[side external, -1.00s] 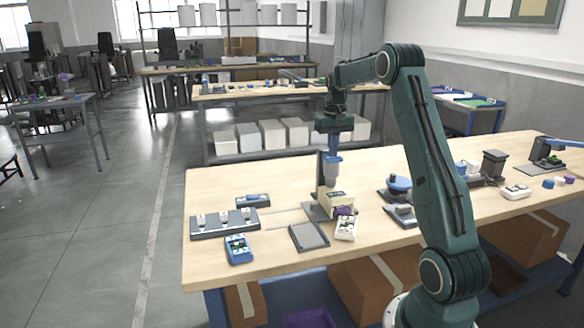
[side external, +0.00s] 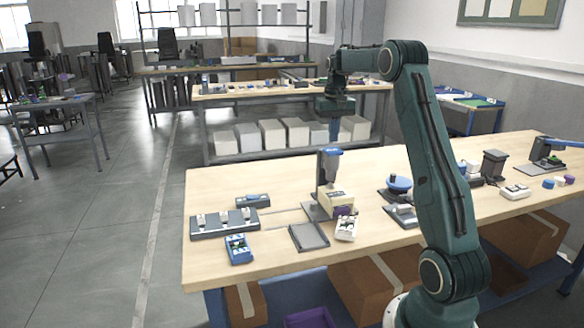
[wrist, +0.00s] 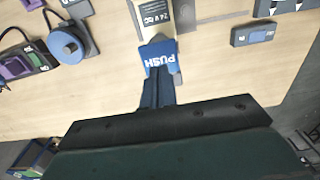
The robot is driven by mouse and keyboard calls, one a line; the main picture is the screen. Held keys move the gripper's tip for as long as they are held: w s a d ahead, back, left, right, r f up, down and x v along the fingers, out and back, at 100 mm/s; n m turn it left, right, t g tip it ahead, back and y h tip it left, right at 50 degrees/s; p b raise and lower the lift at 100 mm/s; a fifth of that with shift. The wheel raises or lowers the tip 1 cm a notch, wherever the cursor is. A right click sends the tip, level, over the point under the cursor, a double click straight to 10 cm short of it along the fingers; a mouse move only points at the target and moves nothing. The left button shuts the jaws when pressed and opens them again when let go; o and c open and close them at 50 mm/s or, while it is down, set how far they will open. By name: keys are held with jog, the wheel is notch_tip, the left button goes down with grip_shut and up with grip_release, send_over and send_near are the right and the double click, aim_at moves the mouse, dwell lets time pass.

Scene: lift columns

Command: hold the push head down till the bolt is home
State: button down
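A cream block (side external: 336,198) sits at the foot of the press, with a 24 V DC label in the wrist view (wrist: 157,15). I cannot make out the bolt.
A grey rack with several pieces (side external: 224,223), a blue device (side external: 238,249), an empty grey tray (side external: 309,236) and a white device (side external: 346,228) stand around the press. A round blue-topped fixture (side external: 398,184) is to the right.

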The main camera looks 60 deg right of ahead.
jog(key=shift+r, duration=1.45)
jog(key=shift+a, duration=0.1)
jog(key=shift+a+r, duration=0.15)
jog(key=shift+a, duration=0.05)
jog(key=s+a+r+n+t+h, duration=0.15)
jog(key=a+r, duration=0.25)
jog(key=a, duration=0.7)
jog(key=s+a+r+n+t, duration=0.1)
jog(key=a+r+n, duration=0.2)
jog(key=a, duration=0.9)
jog(key=s+a+f+n+t, duration=0.1)
jog(key=s+a+f+n, duration=0.1)
jog(key=s+a, duration=0.6)
jog(key=s+a+f+n+t+y, duration=0.1)
jog(key=s+a+f+n+t, duration=0.1)
jog(key=s+a+f, duration=0.3)
jog(key=shift+s+a, duration=1.45)
jog(key=shift+a, duration=0.15)
